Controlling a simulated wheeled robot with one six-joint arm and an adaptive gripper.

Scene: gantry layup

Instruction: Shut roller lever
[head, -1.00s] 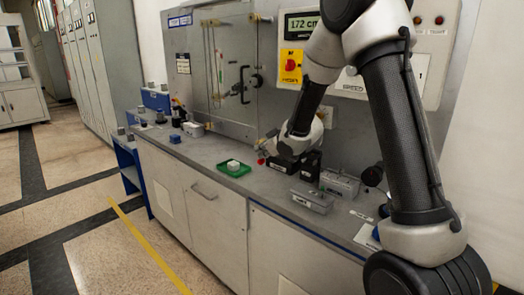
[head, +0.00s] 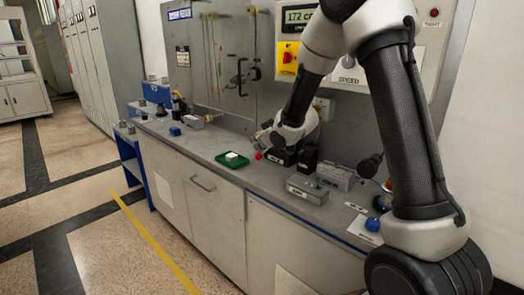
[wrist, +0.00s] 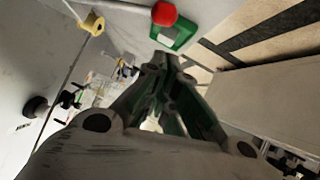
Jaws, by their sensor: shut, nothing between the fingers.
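The lever shows as a red ball knob (head: 258,156) beside a black block (head: 282,156) on the bench. In the wrist view the red knob (wrist: 164,14) sits at the end of a pale rod at the top edge. My gripper (head: 262,138) hangs low over the bench, by the knob and the black block. In the wrist view my gripper (wrist: 163,60) has its fingers together with nothing between them. The fingertips appear just below the knob in that picture; I cannot tell whether they touch it. The roller itself cannot be made out.
A green tray (head: 221,158) with a white block lies left of the knob. Grey metal blocks (head: 307,189) and a blue knob (head: 373,224) stand to the right. A glazed panel with a black handle (head: 239,72) rises behind. The bench front is clear.

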